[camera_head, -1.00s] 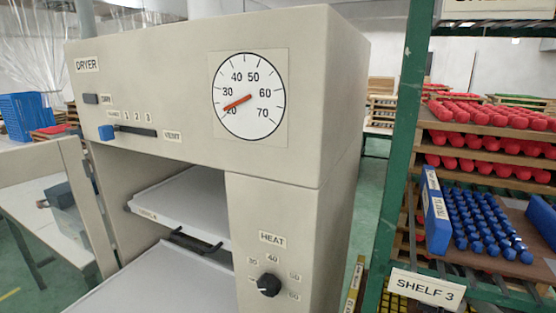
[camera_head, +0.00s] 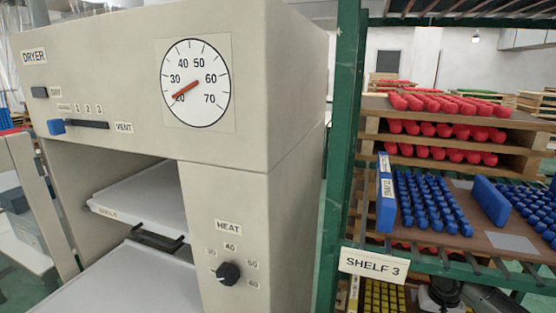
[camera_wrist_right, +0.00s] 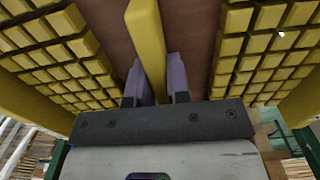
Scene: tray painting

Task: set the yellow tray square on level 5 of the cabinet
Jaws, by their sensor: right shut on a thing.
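My right gripper (camera_wrist_right: 160,85) has its purple fingers closed on the upright yellow bar in the middle of the yellow tray (camera_wrist_right: 148,35). Rows of yellow blocks lie on the tray's brown floor on both sides of the bar. In the head view a patch of yellow blocks (camera_head: 384,298) shows low under the SHELF 3 sign; I cannot tell if it is this tray. The beige dryer cabinet (camera_head: 250,90) fills the left, with pale level plates (camera_head: 150,200) in its open bay. The level label is too small to read surely. My left gripper is out of view.
A green rack (camera_head: 345,150) stands right of the dryer, with a SHELF 3 sign (camera_head: 374,264). It holds a tray of blue pieces (camera_head: 386,205) and wooden boards with red pieces (camera_head: 440,130). A dark handle (camera_head: 160,240) sits at the bay's lower plate.

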